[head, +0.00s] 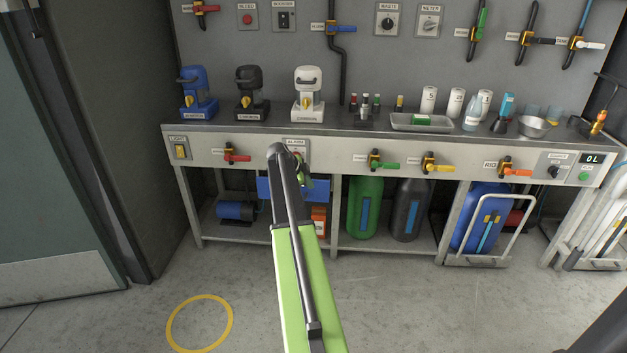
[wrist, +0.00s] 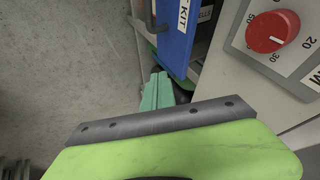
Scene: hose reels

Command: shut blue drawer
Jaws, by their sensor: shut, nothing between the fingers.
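The blue drawer (head: 265,188) hangs under the bench apron in the head view, partly hidden behind my arm. In the wrist view its blue front (wrist: 178,38), marked KIT, has a grey handle on its outer face and stands out from the bench with a gap behind it, so it is open. My gripper (wrist: 157,90) is shut and empty, close to the end of the drawer front. I cannot tell whether it touches. In the head view my gripper (head: 308,183) is small and mostly hidden by my arm.
The bench apron (head: 205,150) carries valves and switches; a red knob (wrist: 272,32) is close on the right in the wrist view. A blue pump (head: 236,211), an orange box (head: 319,222) and a green cylinder (head: 364,207) are below. The floor in front is clear.

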